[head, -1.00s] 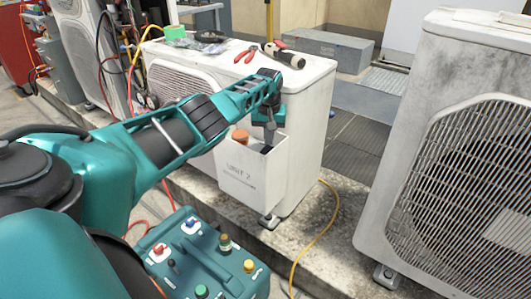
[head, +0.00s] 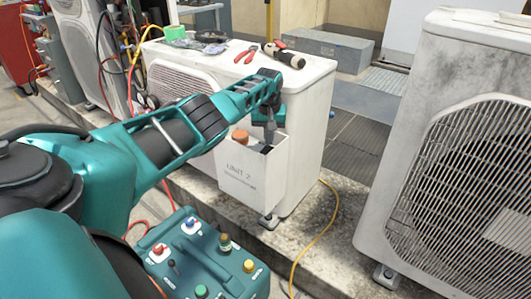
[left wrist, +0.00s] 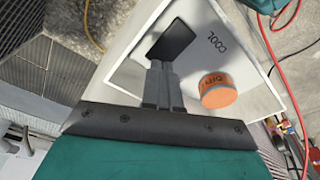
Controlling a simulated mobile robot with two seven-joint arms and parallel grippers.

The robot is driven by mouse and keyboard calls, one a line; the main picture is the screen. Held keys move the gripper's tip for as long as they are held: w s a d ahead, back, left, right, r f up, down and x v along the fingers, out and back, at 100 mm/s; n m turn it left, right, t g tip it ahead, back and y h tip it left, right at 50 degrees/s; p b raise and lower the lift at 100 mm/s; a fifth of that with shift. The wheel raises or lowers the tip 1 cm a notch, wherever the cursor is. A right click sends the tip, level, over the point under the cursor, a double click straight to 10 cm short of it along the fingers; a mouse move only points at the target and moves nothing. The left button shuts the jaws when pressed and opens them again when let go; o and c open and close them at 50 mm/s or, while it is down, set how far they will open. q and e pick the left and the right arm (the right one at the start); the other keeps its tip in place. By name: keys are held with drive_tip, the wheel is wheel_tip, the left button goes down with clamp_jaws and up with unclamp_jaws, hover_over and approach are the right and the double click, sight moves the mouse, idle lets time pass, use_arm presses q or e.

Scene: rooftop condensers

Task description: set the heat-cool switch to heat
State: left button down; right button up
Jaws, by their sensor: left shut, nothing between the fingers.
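The heat-cool switch is a black rocker (left wrist: 171,41) inside an open-topped white box (left wrist: 125,45) in the left wrist view. The word COOL is printed beside it; no HEAT label shows. An orange knob (left wrist: 217,90) stands next to it. In the head view the white box (head: 250,183), marked as a unit, hangs on the condenser's front, with the orange knob (head: 240,136) at its top. My left gripper (left wrist: 161,66) is shut and empty, its tips at the rocker's near edge; I cannot tell whether they touch. It also shows over the box (head: 270,134). My right gripper is out of view.
The condenser (head: 305,120) carries pliers (head: 246,54) and a black-and-white tool (head: 283,54) on top. A second condenser (head: 450,150) stands at right. A teal case with coloured knobs (head: 205,255) is below. A yellow hose (head: 322,230) lies on the ledge.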

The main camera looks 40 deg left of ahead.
sight(269, 148)
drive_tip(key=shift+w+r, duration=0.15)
use_arm(q)
drive_tip(key=shift+r, duration=0.1)
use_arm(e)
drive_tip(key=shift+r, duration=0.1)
use_arm(q)
wheel_tip(269, 148, up, 2)
drive_tip(key=shift+r+p, duration=0.1)
drive_tip(key=shift+p, duration=1.15)
drive_tip(key=shift+r+p, duration=0.95)
drive_tip(key=shift+p, duration=0.1)
wheel_tip(269, 148, up, 3)
drive_tip(key=p, duration=0.2)
drive_tip(key=shift+f+p, duration=0.15)
drive_tip(key=shift+p, duration=0.25)
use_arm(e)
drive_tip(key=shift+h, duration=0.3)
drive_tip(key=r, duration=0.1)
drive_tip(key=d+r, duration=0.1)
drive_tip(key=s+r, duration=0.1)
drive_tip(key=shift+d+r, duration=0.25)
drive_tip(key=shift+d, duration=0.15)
